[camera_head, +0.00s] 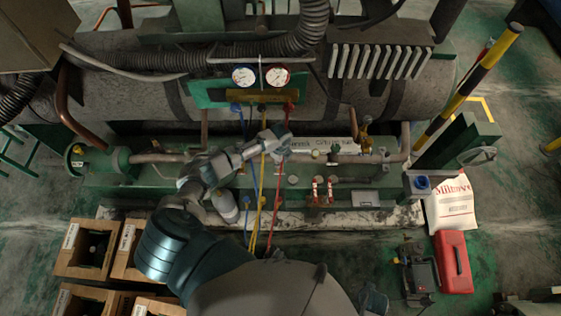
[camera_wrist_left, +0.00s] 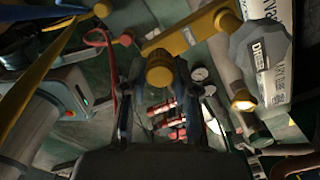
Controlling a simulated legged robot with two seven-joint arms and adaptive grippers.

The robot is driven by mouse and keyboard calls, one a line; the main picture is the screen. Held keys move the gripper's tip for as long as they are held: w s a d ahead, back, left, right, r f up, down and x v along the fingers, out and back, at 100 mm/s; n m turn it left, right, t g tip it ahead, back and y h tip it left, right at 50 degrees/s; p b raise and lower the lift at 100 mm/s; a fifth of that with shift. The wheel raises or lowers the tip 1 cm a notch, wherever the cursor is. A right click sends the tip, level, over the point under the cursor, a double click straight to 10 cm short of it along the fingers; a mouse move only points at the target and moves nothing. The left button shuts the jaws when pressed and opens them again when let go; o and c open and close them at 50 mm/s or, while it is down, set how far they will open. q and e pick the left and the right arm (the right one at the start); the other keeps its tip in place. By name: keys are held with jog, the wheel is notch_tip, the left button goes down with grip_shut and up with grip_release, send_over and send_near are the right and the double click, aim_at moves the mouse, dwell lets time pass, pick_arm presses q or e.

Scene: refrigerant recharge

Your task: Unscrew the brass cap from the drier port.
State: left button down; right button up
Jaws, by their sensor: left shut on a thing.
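My left gripper (camera_head: 280,136) is over the green unit, in front of the gauges. In the left wrist view its two fingers (camera_wrist_left: 157,92) are shut on the brass cap (camera_wrist_left: 160,70), a short round yellow piece. The fingers hide the cap in the head view. The grey drier body with its label (camera_wrist_left: 258,55) is to the right of the fingers, with a bright brass end (camera_wrist_left: 242,101) below it. Whether the cap still touches a port cannot be told. A bluish part at the bottom right of the head view looks like my right gripper (camera_head: 372,299); its jaws are not clear.
The gauge manifold (camera_head: 262,97) stands behind the gripper, with blue, yellow and red hoses hanging close by. Red-handled valves (camera_head: 323,190) are to the right. Wooden crates (camera_head: 88,250) stand at lower left, a red case (camera_head: 453,262) at lower right.

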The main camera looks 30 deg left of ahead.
pick_arm(q)
jog(key=shift+a+r+n+p, duration=0.15)
jog(key=shift+n+p, duration=0.6)
jog(key=shift+n, duration=0.45)
jog(key=shift+w+n, duration=0.1)
jog(key=shift+n, duration=0.4)
jog(key=shift+n+p, duration=0.6)
jog(key=shift+p, duration=0.1)
jog(key=shift+n+p, duration=0.35)
jog(key=shift+n, duration=0.35)
